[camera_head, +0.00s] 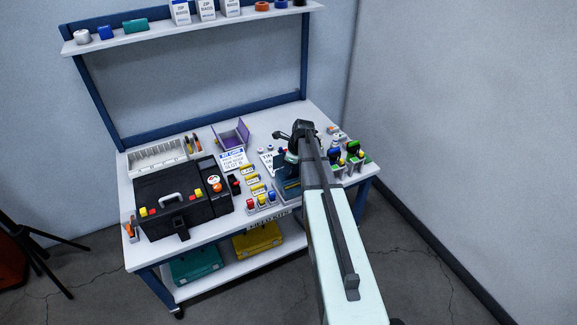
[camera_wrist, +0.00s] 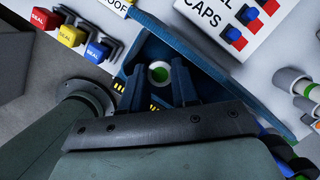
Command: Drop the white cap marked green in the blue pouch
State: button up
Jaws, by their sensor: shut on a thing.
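The white cap marked green (camera_wrist: 158,73) sits between the fingertips of my gripper (camera_wrist: 159,82) in the wrist view. Its green centre faces the camera, and my gripper is shut on it. The blue pouch (camera_wrist: 147,50) lies beneath, its blue walls showing around the cap and fingers. The cap appears over the pouch's opening; its height above the bottom cannot be told. In the head view the pouch (camera_head: 290,187) shows partly beside my arm, which hides the cap and most of my gripper.
Red, yellow and blue seal blocks (camera_wrist: 70,36) stand left of the pouch. A caps sign (camera_wrist: 225,20) lies above it. Tubes in a rack (camera_head: 350,155) stand to the right. A black case (camera_head: 180,200) fills the table's left, and a purple box (camera_head: 232,134) stands behind.

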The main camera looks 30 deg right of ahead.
jog(key=o, duration=1)
jog(key=shift+o, duration=0.3)
jog(key=shift+o, duration=1)
jog(key=shift+w+d+r, duration=0.1)
jog(key=shift+r, duration=0.1)
jog(key=shift+r, duration=0.45)
jog(key=shift+w+r, duration=0.15)
jog(key=shift+r, duration=2.85)
jog(key=shift+s+f, duration=0.15)
jog(key=shift+s, duration=0.1)
